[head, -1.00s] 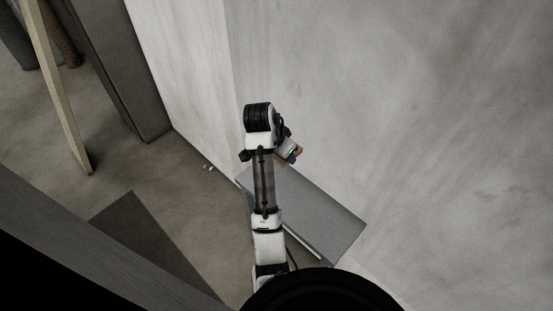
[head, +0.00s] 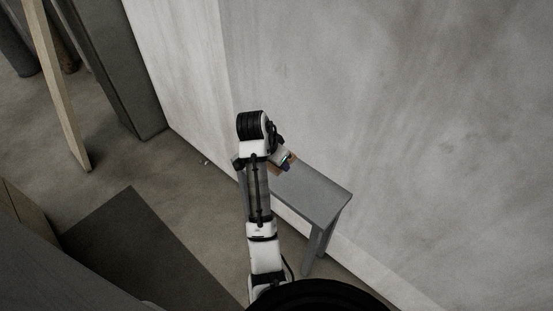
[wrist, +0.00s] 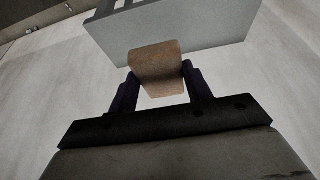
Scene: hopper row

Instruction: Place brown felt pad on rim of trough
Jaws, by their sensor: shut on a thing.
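The brown felt pad (wrist: 158,68) is between the two dark fingers of my gripper (wrist: 158,82) in the wrist view, gripped at its sides. In the head view a small brown edge of the pad (head: 274,169) shows beside my gripper (head: 284,162), mostly hidden by the wrist. The gripper is shut on the pad and appears near the far left end of a grey table. I cannot make out a trough in these views.
The grey table (head: 315,195) stands against a pale wall (head: 400,120). A wooden plank (head: 55,90) leans at the upper left beside a dark upright panel (head: 110,70). A dark mat (head: 140,245) lies on the floor at the left.

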